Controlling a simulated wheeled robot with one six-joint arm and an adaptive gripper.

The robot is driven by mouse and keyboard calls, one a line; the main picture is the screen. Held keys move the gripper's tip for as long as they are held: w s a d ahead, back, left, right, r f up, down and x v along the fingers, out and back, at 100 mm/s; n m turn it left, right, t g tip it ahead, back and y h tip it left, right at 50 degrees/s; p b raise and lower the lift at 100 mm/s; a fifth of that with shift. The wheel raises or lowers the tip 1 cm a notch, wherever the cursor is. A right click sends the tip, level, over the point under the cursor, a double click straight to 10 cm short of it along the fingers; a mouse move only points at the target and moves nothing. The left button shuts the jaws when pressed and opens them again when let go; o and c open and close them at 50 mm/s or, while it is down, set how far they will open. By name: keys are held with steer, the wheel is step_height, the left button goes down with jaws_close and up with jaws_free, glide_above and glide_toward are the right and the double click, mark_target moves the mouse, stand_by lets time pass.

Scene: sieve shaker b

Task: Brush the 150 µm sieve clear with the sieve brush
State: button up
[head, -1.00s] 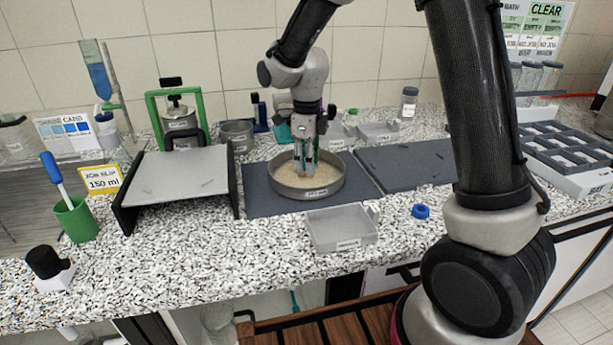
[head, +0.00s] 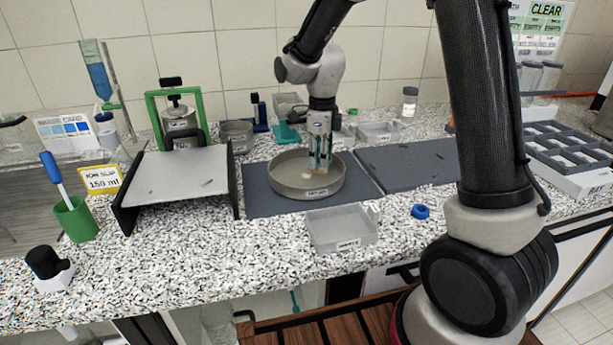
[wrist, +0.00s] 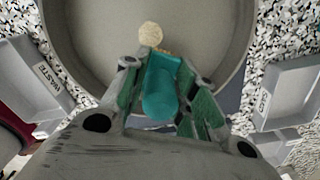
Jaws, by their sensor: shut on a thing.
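The round metal sieve (head: 284,187) sits on the dark mat in the middle of the counter, its front label too small to read. Its floor is mostly bare grey, with a small pale tan patch (head: 307,177) near my gripper. My gripper (head: 319,156) is over the right part of the sieve, pointing down, shut on the teal sieve brush (wrist: 160,88). In the wrist view the brush lies between the fingers and its tip reaches over the sieve floor (wrist: 105,45). The tan patch (wrist: 150,34) lies just beyond the tip. Contact cannot be told.
A clear tray (head: 342,230) stands in front of the sieve, and a waste tray (wrist: 35,82) shows in the wrist view. A dark mat (head: 415,160) lies to the right. A grey ramp (head: 185,180) stands left. A blue cap (head: 420,211) lies at front right.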

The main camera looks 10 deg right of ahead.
steer(key=shift+r, duration=4.3)
